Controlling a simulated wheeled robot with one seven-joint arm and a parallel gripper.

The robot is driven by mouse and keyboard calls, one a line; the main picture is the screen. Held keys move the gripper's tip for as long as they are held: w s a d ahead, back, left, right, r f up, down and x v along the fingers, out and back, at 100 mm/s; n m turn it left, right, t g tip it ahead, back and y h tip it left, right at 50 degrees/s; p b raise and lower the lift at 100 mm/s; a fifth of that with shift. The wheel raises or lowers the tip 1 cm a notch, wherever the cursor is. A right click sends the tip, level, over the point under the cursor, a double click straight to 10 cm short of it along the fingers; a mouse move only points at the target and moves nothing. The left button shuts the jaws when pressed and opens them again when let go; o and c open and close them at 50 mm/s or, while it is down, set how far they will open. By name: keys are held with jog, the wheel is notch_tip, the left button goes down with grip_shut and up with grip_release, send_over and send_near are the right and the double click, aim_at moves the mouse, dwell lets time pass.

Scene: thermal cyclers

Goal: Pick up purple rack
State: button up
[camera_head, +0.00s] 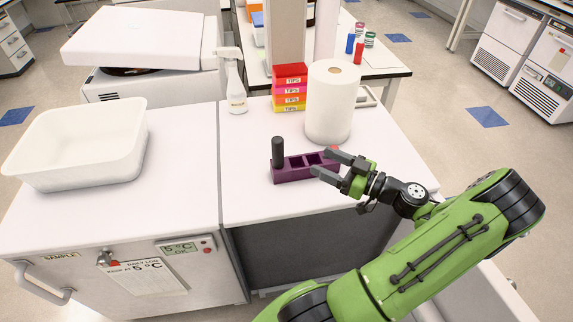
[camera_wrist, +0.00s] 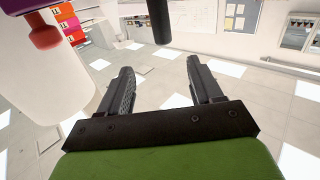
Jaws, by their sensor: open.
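The purple rack (camera_head: 292,175) lies on the white bench top, in front of the paper roll. It has square openings along its top, and a dark cylinder (camera_head: 278,152) stands upright at its left end. A small red item shows at the rack's right end. My gripper (camera_head: 322,162) is open and empty, with its fingers over or beside the rack's right part; I cannot tell their exact height. In the wrist view the two fingers (camera_wrist: 160,68) are apart with nothing between them. A purple edge (camera_wrist: 48,4) and the red item (camera_wrist: 43,32) show at the upper left there.
The white paper roll (camera_head: 333,105) stands close behind the rack. Stacked coloured tip boxes (camera_head: 290,88) and a spray bottle (camera_head: 236,85) are farther back. A white tub (camera_head: 75,145) sits on the left bench. The bench top left of the rack is clear.

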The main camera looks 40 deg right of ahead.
aim_at(277, 143)
jog(key=x, duration=1.5)
jog(key=shift+s+a+f, duration=0.1)
jog(key=shift+a, duration=0.1)
jog(key=shift+s, duration=0.1)
jog(key=shift+c, duration=0.3)
grip_shut()
